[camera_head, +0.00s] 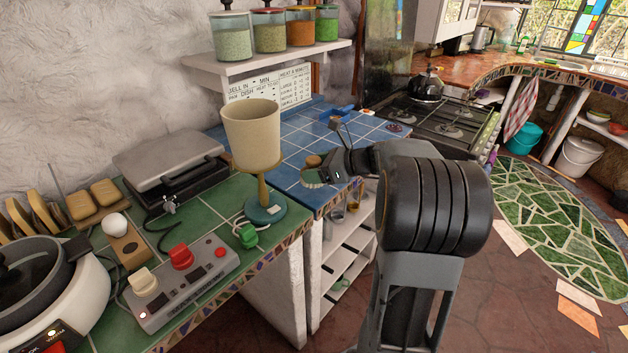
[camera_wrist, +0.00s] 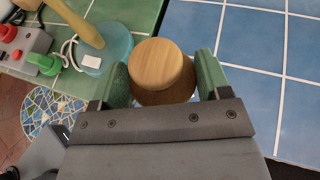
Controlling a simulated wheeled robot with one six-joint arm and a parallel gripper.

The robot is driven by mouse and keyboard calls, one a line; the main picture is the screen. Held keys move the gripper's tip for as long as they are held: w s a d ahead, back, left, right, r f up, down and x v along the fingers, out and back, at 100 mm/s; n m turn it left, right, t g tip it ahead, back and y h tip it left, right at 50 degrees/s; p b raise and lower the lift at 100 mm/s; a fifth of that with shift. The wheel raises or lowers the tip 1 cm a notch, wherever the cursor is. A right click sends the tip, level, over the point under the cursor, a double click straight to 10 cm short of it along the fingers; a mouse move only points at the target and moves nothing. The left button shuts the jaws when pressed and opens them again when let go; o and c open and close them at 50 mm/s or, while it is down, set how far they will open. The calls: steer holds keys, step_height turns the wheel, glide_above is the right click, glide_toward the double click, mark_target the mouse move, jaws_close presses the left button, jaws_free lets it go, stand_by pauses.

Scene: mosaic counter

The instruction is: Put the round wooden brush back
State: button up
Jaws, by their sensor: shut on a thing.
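The round wooden brush (camera_wrist: 160,68) shows in the wrist view as a pale wooden knob over a wider round wooden body. My gripper (camera_wrist: 158,84) is shut on it, one green finger on each side. In the head view the brush's wooden top (camera_head: 313,161) shows at my gripper (camera_head: 318,174), over the front left part of the blue tiled counter (camera_head: 293,140).
A lamp with a beige shade (camera_head: 251,134) and teal base (camera_head: 265,209) stands close left on the green tiled counter (camera_head: 208,196). A control box with red and cream knobs (camera_head: 181,284) lies nearer. A blue object (camera_head: 342,110) sits farther back. The middle blue tiles look clear.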

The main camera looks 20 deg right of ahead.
steer(key=shift+w+f+b, duration=0.2)
steer(key=shift+f, duration=0.8)
steer(key=shift+w+f+b, duration=0.15)
steer(key=shift+w+f, duration=0.05)
steer(key=shift+f, duration=0.8)
steer(key=shift+f, duration=0.1)
steer(key=o, duration=0.9)
steer(key=shift+c, duration=0.2)
